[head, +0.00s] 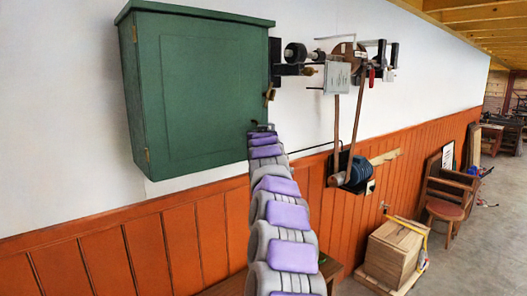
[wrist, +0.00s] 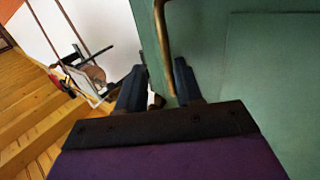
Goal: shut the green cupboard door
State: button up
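The green cupboard (head: 145,90) hangs on the white wall at the upper left. Its green door (head: 205,85) has hinges on the left and looks flush or nearly flush; I cannot tell whether a small gap remains. A brass handle (head: 269,93) is at the door's right edge. My gripper (head: 262,127) is at the door's lower right corner, below the handle. In the wrist view my gripper (wrist: 158,80) has its two dark fingers apart, with the brass handle (wrist: 164,35) running between or just beyond them. Contact with the handle or door (wrist: 270,90) cannot be told.
A rack of wall-mounted tools (head: 340,70) is right of the cupboard. A wooden crate (head: 395,252) and a chair (head: 447,200) stand on the floor at the right. Orange panelling (head: 85,250) lines the lower wall. Grey floor is clear at the lower right.

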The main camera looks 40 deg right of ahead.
jog(key=b+v, duration=1.1)
jog(key=v, duration=0.4)
jog(key=shift+s, duration=0.15)
jog(key=shift+f, duration=0.1)
